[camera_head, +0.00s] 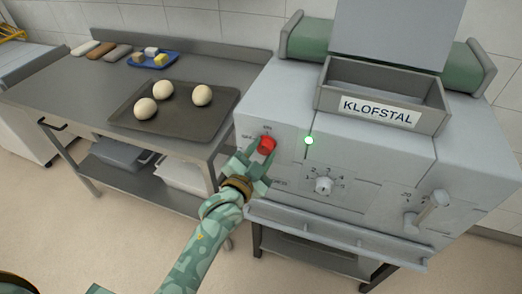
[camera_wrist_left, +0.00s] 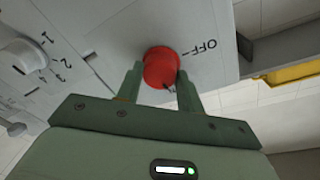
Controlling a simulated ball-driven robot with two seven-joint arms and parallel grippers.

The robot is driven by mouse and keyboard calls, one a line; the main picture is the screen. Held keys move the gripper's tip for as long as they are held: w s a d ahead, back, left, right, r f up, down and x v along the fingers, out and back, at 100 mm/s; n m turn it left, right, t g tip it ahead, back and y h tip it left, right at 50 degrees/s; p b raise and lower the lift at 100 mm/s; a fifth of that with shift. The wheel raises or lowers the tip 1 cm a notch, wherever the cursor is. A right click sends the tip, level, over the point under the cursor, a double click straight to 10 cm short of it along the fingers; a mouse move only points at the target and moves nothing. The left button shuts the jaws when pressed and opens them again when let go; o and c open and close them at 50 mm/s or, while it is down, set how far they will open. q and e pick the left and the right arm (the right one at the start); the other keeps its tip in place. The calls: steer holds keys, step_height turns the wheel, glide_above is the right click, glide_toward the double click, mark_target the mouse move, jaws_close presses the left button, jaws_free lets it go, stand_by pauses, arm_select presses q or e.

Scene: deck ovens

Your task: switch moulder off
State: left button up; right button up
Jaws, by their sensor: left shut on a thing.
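The moulder (camera_head: 345,165) is a grey machine with a sign reading KLOFSTAL, at the right in the head view. On its front is a red knob (camera_head: 267,145), which also shows in the left wrist view (camera_wrist_left: 160,66) beside the word OFF. A green light (camera_head: 309,141) glows to the right of the knob. My left gripper (camera_head: 260,161) is at the knob, its two fingers on either side of it and shut on it. The left wrist view shows the fingers (camera_wrist_left: 159,85) around the knob. My right gripper is not in view.
A numbered white dial (camera_head: 323,185) and a lever (camera_head: 433,210) sit on the moulder's front, right of the knob. A steel table (camera_head: 60,88) at the left carries a dark tray (camera_head: 185,122) with three dough balls and a blue tray (camera_head: 140,62).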

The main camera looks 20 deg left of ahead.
arm_select(q)
steer(key=n+p, duration=0.2)
steer(key=n, duration=0.1)
steer(key=shift+r+p, duration=0.15)
steer(key=shift+p, duration=0.2)
steer(key=n+p, duration=0.1)
steer(key=n, duration=0.1)
steer(key=n+p, duration=0.1)
steer(key=n, duration=0.2)
steer(key=shift+t+y+p, duration=0.3)
steer(key=shift+p, duration=0.05)
steer(key=n+p, duration=0.1)
steer(key=n, duration=0.4)
steer(key=shift+f+t+y+p, duration=0.2)
steer(key=shift+t+y+p, duration=0.1)
steer(key=shift+p, duration=0.1)
steer(key=shift+f+n+y+p, duration=0.1)
steer(key=shift+n+y+p, duration=0.4)
steer(key=shift+n, duration=2)
steer(key=o, duration=1)
